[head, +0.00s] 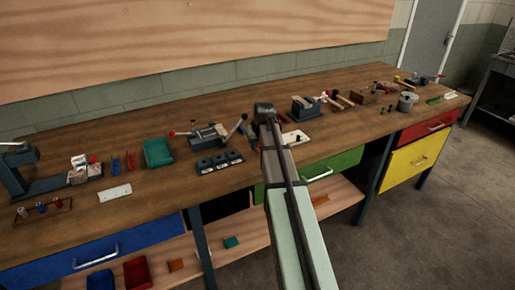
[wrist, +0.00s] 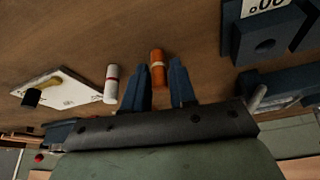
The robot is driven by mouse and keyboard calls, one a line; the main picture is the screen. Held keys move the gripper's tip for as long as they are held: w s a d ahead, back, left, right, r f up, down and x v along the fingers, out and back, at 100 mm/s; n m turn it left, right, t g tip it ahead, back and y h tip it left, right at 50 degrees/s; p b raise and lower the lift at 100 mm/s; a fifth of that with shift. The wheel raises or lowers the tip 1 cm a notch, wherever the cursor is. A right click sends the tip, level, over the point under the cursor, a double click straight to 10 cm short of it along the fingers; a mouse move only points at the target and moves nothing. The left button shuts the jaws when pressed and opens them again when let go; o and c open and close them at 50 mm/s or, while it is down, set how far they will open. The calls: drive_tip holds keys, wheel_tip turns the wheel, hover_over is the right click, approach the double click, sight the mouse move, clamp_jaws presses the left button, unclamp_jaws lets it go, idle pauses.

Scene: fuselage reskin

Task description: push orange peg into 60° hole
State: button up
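In the wrist view, my gripper (wrist: 158,63) has its two dark fingers apart. The orange peg (wrist: 157,75), with a pale band, shows in the gap between them. I cannot tell whether either finger touches it. A dark blue block (wrist: 262,38) with a round hole is at the upper right; its white label is upside down and partly cut off. In the head view, a row of dark blocks (head: 218,161) with small labels stands on the bench, left of my arm. My fingers and the orange peg cannot be made out there.
A white plate (wrist: 68,88) lies further left. On the bench, a vise-like fixture (head: 210,133) is behind the blocks, with a green bin (head: 158,152) to the left. Bare wood lies in front.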

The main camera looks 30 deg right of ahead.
clamp_jaws()
drive_tip(key=shift+r, duration=0.1)
wheel_tip(320, 180, up, 10)
drive_tip(key=shift+f, duration=0.1)
idle(0.6)
drive_tip(key=s+a+m+h, duration=0.2)
drive_tip(key=s+m, duration=0.3)
drive_tip(key=s, duration=0.3)
drive_tip(key=s+a+r+n, duration=0.1)
drive_tip(key=a+r+n, duration=0.1)
drive_tip(key=a, duration=0.9)
drive_tip(key=s+a+r+n+y, duration=0.1)
drive_tip(key=a, duration=1.1)
drive_tip(key=shift+a+r+n, duration=0.25)
drive_tip(key=shift+r+n, duration=0.1)
drive_tip(key=shift+n, duration=0.05)
